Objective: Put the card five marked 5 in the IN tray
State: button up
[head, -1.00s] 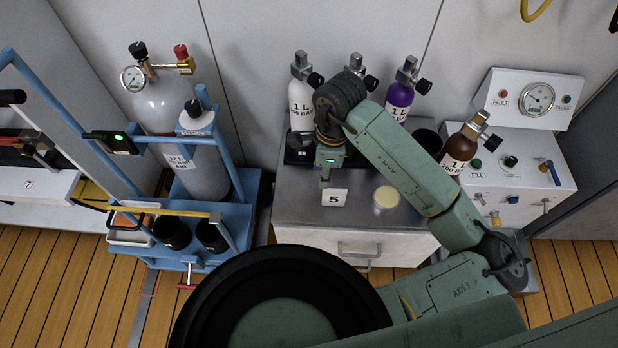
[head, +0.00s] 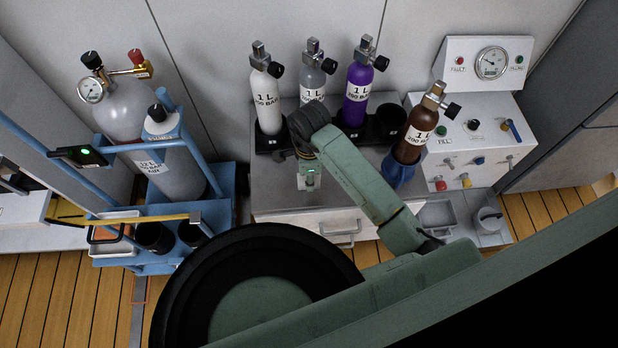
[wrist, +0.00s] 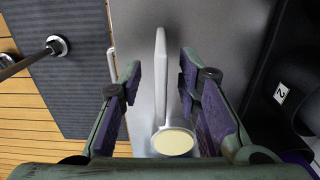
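The card (wrist: 161,75) stands upright on the grey cabinet top, seen nearly edge-on in the wrist view as a thin white plate. My gripper (wrist: 158,82) is open, one finger on each side of the card, with a gap visible on both sides. In the head view my gripper (head: 309,181) is low over the front of the cabinet top, and a pale patch there may be the card; its 5 cannot be read now. I see no tray marked IN.
A cream disc (wrist: 172,142) is near the card. Behind stand the white (head: 267,95), grey (head: 312,82) and purple (head: 357,92) bottles. A brown bottle (head: 418,128) sits in a blue holder (head: 398,171) at right. A grey bin (head: 437,214) lies lower right.

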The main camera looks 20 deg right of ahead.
jog(key=shift+f, duration=0.15)
jog(key=shift+c, duration=0.6)
grip_shut()
